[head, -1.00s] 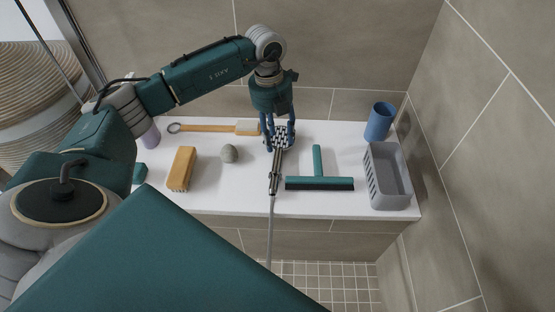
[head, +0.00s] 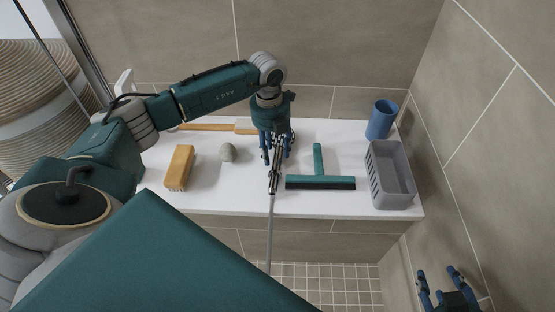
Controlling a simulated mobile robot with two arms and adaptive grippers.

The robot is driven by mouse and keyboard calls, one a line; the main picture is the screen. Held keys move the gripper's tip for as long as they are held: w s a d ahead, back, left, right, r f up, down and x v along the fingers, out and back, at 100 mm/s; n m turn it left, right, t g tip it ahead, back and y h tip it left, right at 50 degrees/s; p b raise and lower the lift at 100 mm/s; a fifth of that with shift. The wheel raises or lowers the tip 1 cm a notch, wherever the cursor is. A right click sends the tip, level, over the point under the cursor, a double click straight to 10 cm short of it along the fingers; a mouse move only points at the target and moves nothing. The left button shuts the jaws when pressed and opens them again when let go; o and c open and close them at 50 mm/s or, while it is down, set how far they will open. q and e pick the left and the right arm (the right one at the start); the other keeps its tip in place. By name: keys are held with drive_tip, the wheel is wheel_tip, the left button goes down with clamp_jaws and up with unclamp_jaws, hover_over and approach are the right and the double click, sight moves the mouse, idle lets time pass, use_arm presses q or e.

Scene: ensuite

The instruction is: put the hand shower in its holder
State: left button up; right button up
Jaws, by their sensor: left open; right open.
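The hand shower lies on the white ledge, its dark grey handle (head: 274,180) pointing toward me and its hose (head: 269,235) hanging over the front edge. Its head is mostly hidden behind my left gripper (head: 274,159). That gripper is open, pointing down, with its fingers around the upper handle near the head; I cannot tell whether they touch it. My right gripper (head: 437,280) is open and empty at the bottom right, away from the ledge. I cannot make out the holder for certain.
On the ledge (head: 225,205) are a wooden brush (head: 179,167), a grey stone (head: 228,152), a long-handled brush (head: 208,127), a green squeegee (head: 320,182), a blue cup (head: 381,119) and a grey basket (head: 376,185). Tiled walls stand behind and right.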

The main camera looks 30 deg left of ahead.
use_arm(q)
wheel_tip(320, 180, down, 2)
drive_tip(key=shift+f, duration=0.25)
use_arm(e)
drive_tip(key=w+r+t, duration=0.1)
drive_tip(key=w+a+r+t, duration=0.1)
drive_tip(key=w+r, duration=0.1)
drive_tip(key=shift+a+r, duration=0.1)
drive_tip(key=shift+r, duration=0.05)
use_arm(q)
drive_tip(key=shift+c, duration=0.5)
drive_tip(key=c, duration=0.9)
drive_tip(key=shift+w, duration=0.1)
clamp_jaws()
drive_tip(key=shift+r, duration=0.2)
use_arm(e)
drive_tip(key=shift+s, duration=0.1)
